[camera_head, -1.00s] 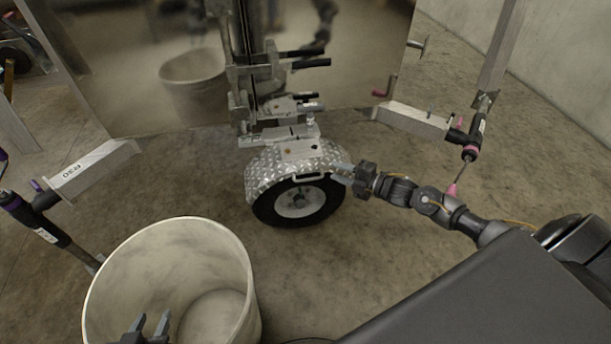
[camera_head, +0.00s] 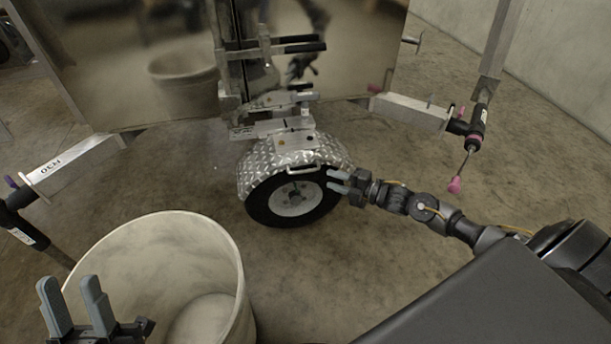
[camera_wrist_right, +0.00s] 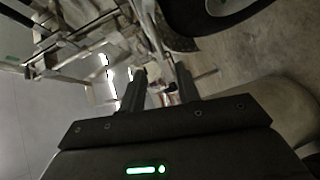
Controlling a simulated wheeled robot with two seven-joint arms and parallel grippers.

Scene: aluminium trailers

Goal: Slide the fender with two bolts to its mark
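The diamond-plate fender (camera_head: 262,168) arches over the trailer wheel (camera_head: 293,200), with a small handle on its front edge. A flat metal bracket (camera_head: 284,141) with small round bolt-like spots sits above it; I cannot make out the mark. My right gripper (camera_head: 332,181) is open in front of the fender's right side, fingers pointing left, with nothing seen between them. In the right wrist view its two fingers (camera_wrist_right: 160,88) stand apart, with blurred metal parts beyond. My left gripper (camera_head: 70,292) is open and empty, fingers up, in front of the bin's left side.
A large pale bin (camera_head: 170,235) stands at lower left. Metal arms with jacks reach out at left (camera_head: 75,163) and right (camera_head: 410,112). A pink-tipped rod (camera_head: 460,170) hangs at right. A shiny panel (camera_head: 150,60) stands behind the wheel.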

